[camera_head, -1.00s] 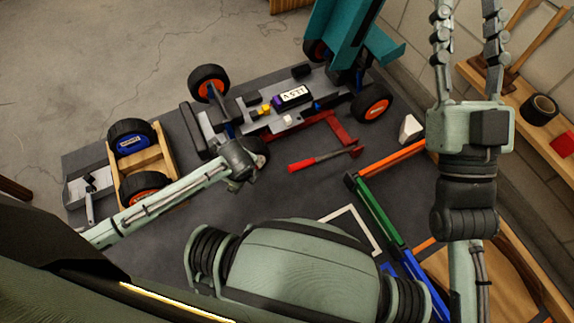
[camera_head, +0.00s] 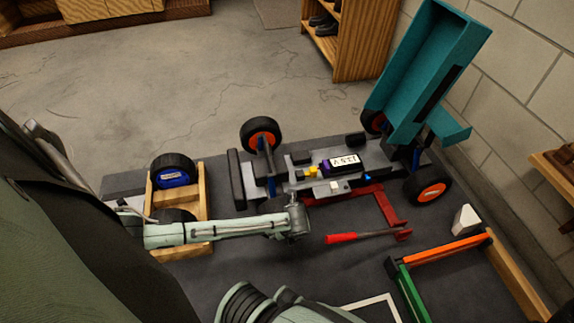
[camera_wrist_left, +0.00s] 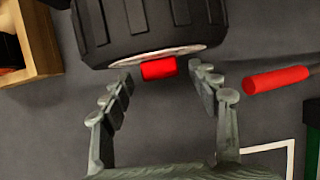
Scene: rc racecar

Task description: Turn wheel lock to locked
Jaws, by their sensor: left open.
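The wheel lock (camera_wrist_left: 158,68) is a small red block against the pale rim of a black tyre (camera_wrist_left: 150,28) in the left wrist view. My left gripper (camera_wrist_left: 163,84) is open, with one finger on each side of the red lock; I cannot tell whether they touch it. In the head view my left arm crosses the dark mat and its wrist ends beside the racecar chassis (camera_head: 325,186). The teal body shell (camera_head: 425,75) stands tipped up over the car. My right gripper is out of view.
A red-handled tool (camera_head: 343,238) lies on the mat right of my left wrist; its handle also shows in the left wrist view (camera_wrist_left: 275,80). A wooden crate (camera_head: 205,195) with wheels stands left. Orange and green bars (camera_head: 440,250) lie at lower right.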

